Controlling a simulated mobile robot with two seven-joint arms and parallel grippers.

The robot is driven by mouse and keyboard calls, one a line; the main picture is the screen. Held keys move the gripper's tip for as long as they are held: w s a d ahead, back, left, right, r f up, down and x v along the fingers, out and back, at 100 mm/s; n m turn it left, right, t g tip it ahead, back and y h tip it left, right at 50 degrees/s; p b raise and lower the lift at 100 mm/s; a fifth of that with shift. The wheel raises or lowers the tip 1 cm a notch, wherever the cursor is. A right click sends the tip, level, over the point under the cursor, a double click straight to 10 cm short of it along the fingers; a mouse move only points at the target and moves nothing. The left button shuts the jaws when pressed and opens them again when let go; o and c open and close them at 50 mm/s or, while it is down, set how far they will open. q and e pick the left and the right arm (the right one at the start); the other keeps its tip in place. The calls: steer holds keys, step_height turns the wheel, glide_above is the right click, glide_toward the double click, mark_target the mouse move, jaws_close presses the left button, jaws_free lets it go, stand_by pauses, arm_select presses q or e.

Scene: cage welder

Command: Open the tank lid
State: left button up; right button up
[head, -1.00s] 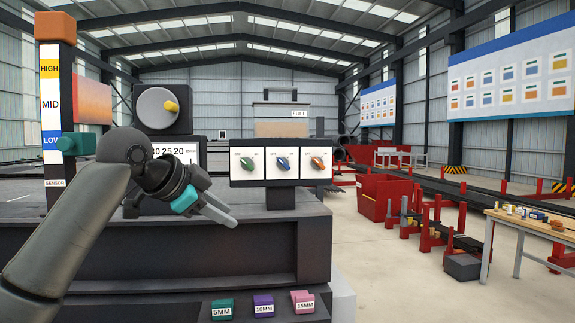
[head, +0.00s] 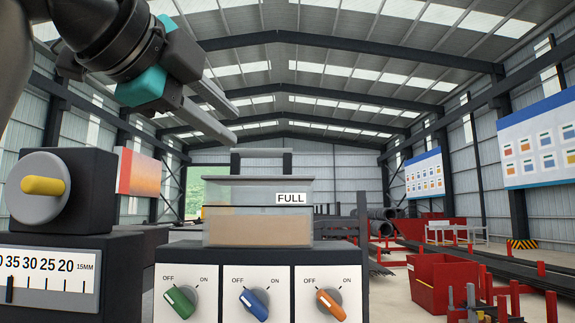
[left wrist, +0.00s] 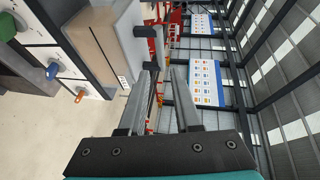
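The tank (head: 230,228) is a clear-walled box with tan contents and a FULL label, standing behind the switch panel. Its lid (head: 250,182) lies closed on top, with a grey bar handle (head: 262,152) upright on it. My left gripper (head: 234,130) is open and empty, up and left of the handle in the head view. In the left wrist view its two fingers (left wrist: 165,72) are apart and point toward the handle (left wrist: 158,45), which is just beyond the tips. The tank (left wrist: 100,40) lies to the left there. My right gripper is not in view.
A panel with green, blue and orange OFF/ON knobs (head: 252,303) stands before the tank. A dial with a yellow handle (head: 38,186) and a millimetre scale (head: 45,280) are at left. Red bins (head: 440,284) and racks stand at right.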

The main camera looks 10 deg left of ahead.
mark_target(263, 150)
arm_select(q)
steer(key=p+x, duration=0.4)
steer(key=x, duration=0.9)
steer(key=shift+w+d, duration=0.15)
steer(key=shift+w, duration=0.25)
steer(key=shift+w+d+f, duration=0.1)
steer(key=shift+w, duration=0.35)
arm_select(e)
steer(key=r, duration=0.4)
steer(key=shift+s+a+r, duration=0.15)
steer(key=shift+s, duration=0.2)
arm_select(q)
jaws_close()
